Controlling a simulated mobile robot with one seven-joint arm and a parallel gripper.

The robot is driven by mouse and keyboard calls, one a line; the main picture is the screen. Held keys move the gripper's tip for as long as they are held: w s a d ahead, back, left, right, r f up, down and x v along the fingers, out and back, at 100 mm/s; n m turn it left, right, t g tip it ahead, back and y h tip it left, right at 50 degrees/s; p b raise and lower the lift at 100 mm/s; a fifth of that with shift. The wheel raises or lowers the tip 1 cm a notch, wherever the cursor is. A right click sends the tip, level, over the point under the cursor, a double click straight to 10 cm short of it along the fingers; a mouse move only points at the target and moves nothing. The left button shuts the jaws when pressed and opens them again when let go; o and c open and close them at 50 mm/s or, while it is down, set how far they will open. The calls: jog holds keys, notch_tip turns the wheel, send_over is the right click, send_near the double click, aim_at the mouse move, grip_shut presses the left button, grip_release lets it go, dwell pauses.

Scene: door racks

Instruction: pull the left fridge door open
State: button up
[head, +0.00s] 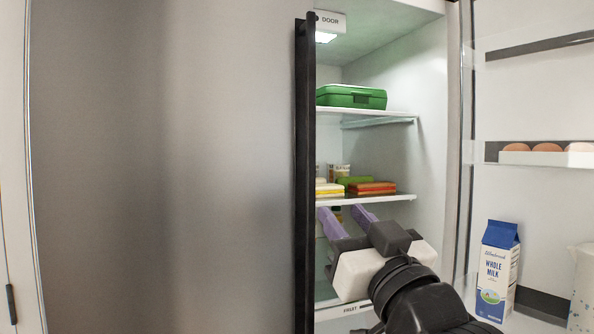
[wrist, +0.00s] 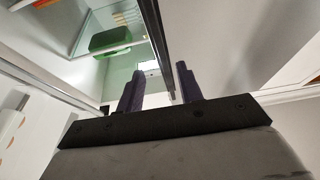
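The left fridge door (head: 165,170) is a flat grey panel filling the left of the head view. A tall black handle (head: 304,160) runs along its right edge; it shows as a dark bar in the wrist view (wrist: 157,38). My gripper (head: 343,216) is open, with two purple fingers just right of the handle. In the wrist view, the fingers (wrist: 160,85) are apart and the bar runs toward the gap between them. I cannot tell whether the fingers reach around the handle or touch it.
The right side of the fridge stands open, its door (head: 505,90) holding a milk carton (head: 497,270) and an egg tray (head: 545,158). Inside, a green box (head: 350,96) sits on the upper shelf, with sandwich-like stacks (head: 371,188) below. My arm occupies the lower opening.

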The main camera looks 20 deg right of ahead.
aim_at(312, 176)
jog(key=p+x, duration=0.4)
jog(key=x, duration=0.9)
jog(key=shift+w+r+p, duration=0.15)
jog(key=shift+w+p, duration=0.2)
grip_shut()
